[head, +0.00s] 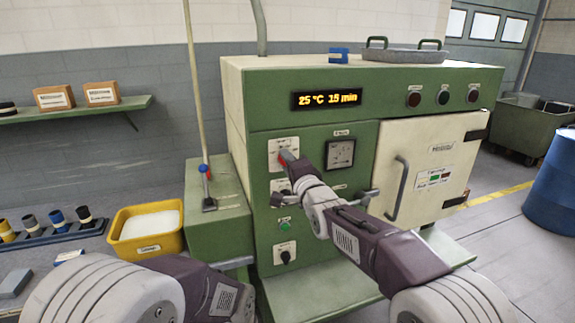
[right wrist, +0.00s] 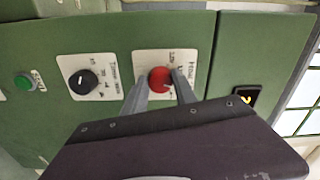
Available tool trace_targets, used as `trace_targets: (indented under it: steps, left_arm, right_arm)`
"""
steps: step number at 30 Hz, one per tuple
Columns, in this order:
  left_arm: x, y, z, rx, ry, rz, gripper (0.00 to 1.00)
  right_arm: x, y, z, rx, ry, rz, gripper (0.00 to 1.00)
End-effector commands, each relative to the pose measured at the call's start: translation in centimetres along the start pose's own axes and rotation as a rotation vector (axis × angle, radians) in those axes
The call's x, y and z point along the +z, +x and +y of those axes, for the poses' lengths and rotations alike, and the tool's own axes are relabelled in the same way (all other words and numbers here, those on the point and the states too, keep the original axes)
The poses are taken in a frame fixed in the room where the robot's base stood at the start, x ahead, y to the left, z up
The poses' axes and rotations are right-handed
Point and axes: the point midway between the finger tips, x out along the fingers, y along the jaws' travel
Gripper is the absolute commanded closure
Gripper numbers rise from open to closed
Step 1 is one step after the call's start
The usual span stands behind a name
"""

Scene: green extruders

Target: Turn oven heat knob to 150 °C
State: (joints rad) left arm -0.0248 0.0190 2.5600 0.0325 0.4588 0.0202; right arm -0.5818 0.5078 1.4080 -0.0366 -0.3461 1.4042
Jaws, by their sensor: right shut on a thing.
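The oven (head: 315,125) is a green cabinet with a cream door. Its lit display (head: 326,99) reads 25 °C 15 min. The red heat knob (head: 284,157) sits on a pale plate at the upper left of the front. In the right wrist view the red knob (right wrist: 160,80) lies between the two grey fingers of my right gripper (right wrist: 161,84), which is shut on it. In the head view my right gripper (head: 291,166) partly covers the knob and its plate. My left arm shows at the bottom left; its gripper is not visible.
A black timer knob (right wrist: 83,82) and a green button (right wrist: 24,83) are beside the red knob in the right wrist view. The door handle (head: 399,188) sticks out near my right arm. A yellow bin (head: 147,246) stands left of the oven.

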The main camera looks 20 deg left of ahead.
Motion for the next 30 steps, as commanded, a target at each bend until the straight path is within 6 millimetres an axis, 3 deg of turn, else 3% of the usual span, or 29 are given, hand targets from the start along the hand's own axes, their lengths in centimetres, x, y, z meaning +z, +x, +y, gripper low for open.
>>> trace_targets:
  steps: [17,18,20,30]
  left_arm:
    - [0.00,0.05,0.00,0.000,0.000,0.000,1.00]
    - [0.00,0.05,0.00,0.000,0.000,0.000,1.00]
    - [0.00,0.05,0.00,0.000,0.000,0.000,1.00]
    - [0.02,0.21,-0.01,0.000,0.000,0.000,1.00]
  right_arm:
    - [-0.02,0.00,0.15,0.004,0.027,0.000,1.00]
    - [-0.02,0.00,0.15,0.004,0.027,0.000,0.58]
    - [-0.02,0.00,0.14,0.003,0.027,0.000,0.45]
    - [0.00,-0.26,0.08,0.001,0.027,0.000,0.45]
